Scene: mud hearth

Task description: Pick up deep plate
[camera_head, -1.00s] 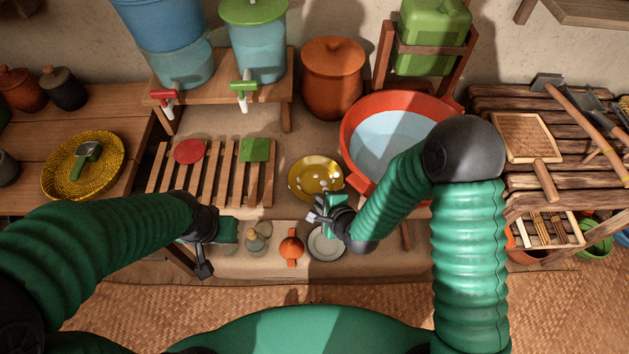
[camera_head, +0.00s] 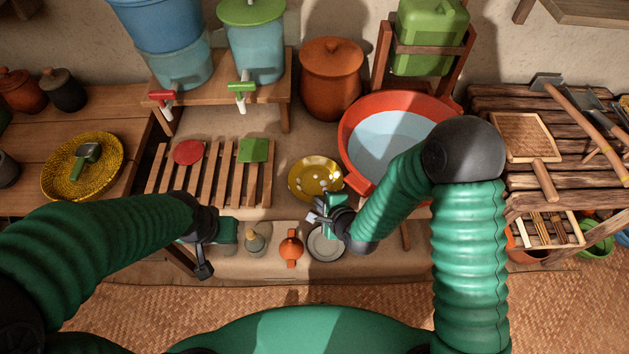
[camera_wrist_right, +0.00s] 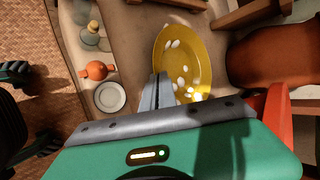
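My right gripper (camera_head: 322,212) is at the plate's near right side. In the right wrist view its fingers (camera_wrist_right: 158,88) are close together beside the plate's edge, overlapping it in the picture. Whether they touch the rim I cannot tell. My left gripper (camera_head: 222,238) is low at the left, away from the plate, and its fingers are not clear.
A small pale plate (camera_head: 326,258), an orange pot (camera_head: 291,248) and a small bottle (camera_head: 254,243) stand on the lower step. The red basin (camera_head: 352,160) of water is right of the plate. A slatted wooden rack (camera_head: 210,185) lies to the left.

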